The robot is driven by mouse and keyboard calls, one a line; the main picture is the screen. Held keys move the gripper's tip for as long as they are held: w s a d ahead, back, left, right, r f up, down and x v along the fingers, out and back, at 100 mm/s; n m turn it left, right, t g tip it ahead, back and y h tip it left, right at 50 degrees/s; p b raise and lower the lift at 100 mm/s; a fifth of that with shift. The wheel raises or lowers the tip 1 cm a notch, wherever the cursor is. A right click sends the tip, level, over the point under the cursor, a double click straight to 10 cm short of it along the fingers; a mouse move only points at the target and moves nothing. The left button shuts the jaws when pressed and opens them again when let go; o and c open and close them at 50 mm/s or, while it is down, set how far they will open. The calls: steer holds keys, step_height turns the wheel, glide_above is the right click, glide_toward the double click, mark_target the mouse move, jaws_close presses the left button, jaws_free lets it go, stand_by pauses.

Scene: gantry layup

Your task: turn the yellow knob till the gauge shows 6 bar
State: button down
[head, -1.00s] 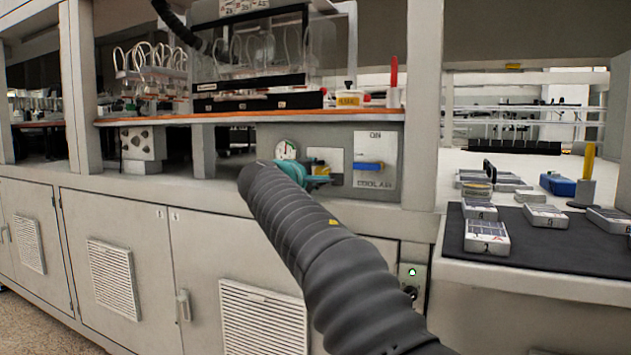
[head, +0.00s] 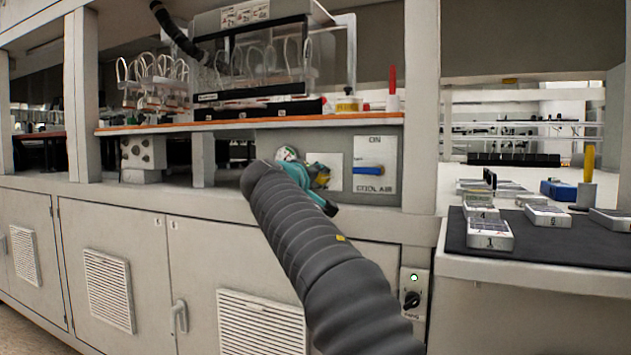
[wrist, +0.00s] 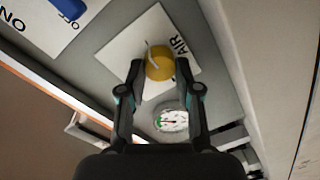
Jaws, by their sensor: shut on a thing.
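The yellow knob (wrist: 158,63) sits on a white plate marked AIR in the wrist view, with a pale line across its face. My gripper (wrist: 165,72) is shut on it, one finger on each side. In the head view my gripper (head: 318,182) is mostly behind my dark arm, and only a bit of the knob (head: 319,170) shows. The gauge (wrist: 171,120) is a round white dial with a green patch and a needle; its figures are too small to read. In the head view the gauge (head: 287,154) is partly covered by my arm.
An orange-edged shelf (head: 230,124) with glassware runs above. A black mat (head: 540,242) with numbered boxes lies at right. A black rotary switch (head: 411,299) is below right.

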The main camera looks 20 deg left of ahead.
stand_by(0.4)
steer(key=c, duration=0.8)
jaws_free()
steer(key=s, duration=1.2)
steer(key=shift+a+r, duration=0.2)
steer(key=shift+a, duration=0.15)
